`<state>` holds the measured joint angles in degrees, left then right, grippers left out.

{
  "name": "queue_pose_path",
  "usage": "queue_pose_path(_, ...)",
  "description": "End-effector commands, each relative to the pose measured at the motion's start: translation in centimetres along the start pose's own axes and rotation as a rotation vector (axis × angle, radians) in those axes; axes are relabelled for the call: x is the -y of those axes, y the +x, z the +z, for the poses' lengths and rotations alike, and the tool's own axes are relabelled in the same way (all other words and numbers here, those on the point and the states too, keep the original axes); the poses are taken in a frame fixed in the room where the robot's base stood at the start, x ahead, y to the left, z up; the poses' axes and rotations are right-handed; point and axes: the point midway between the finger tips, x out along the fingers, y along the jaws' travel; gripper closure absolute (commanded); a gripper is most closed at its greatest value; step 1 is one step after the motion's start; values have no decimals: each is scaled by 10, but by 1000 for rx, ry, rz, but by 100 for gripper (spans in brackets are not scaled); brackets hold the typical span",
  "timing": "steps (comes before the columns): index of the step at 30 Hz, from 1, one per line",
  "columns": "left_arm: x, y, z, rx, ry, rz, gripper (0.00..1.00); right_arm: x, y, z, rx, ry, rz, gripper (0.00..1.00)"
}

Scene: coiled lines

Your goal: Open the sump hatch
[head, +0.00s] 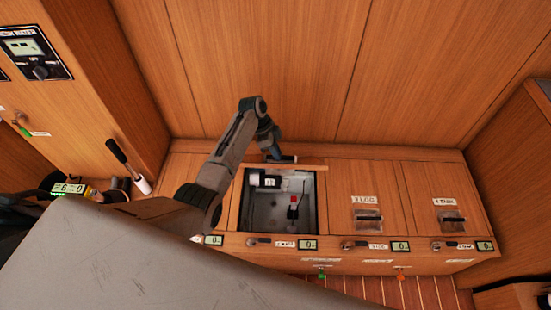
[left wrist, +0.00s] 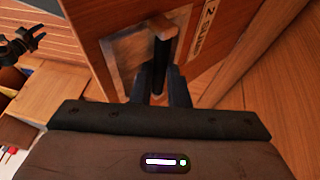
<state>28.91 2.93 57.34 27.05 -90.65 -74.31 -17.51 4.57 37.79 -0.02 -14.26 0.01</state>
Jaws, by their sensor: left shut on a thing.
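The sump hatch lid (left wrist: 118,22) is raised on edge at the back of its opening. In the head view only a thin strip of it (head: 312,167) shows. In the left wrist view it has a recessed plate with a dark bar handle (left wrist: 160,62) and a label starting with 2, the rest hard to read. My left gripper (head: 283,159) is at the lid, its fingers (left wrist: 160,88) shut on the handle. The open sump compartment (head: 268,216) below shows grey walls, a white and black part and a small red and black part.
Two closed hatches, the log hatch (head: 367,183) and the tank hatch (head: 447,185), lie to the right. Latches and small displays (head: 308,244) line the front edge. A black-handled lever (head: 128,165) stands left. Wood walls close in the back and right.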

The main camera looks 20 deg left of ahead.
Motion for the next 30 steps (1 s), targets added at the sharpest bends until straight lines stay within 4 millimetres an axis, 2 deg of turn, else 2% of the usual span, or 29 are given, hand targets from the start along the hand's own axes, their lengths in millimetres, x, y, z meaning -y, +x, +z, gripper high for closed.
queue_pose_path(13,3,5,6,9,-5,-8,100,0,3,0,0,0,0,64)
queue_pose_path(14,3,5,6,9,-5,-7,80,0,3,0,1,0,0,64)
queue_pose_path(16,3,5,6,8,-5,-6,66,0,2,3,4,0,0,64)
queue_pose_path(17,3,5,6,7,-5,-6,64,0,2,4,4,0,0,64)
queue_pose_path(24,2,2,3,4,-3,-6,64,0,2,-6,-7,1,0,64)
queue_pose_path(30,2,2,2,2,-2,-5,64,0,1,1,1,0,0,64)
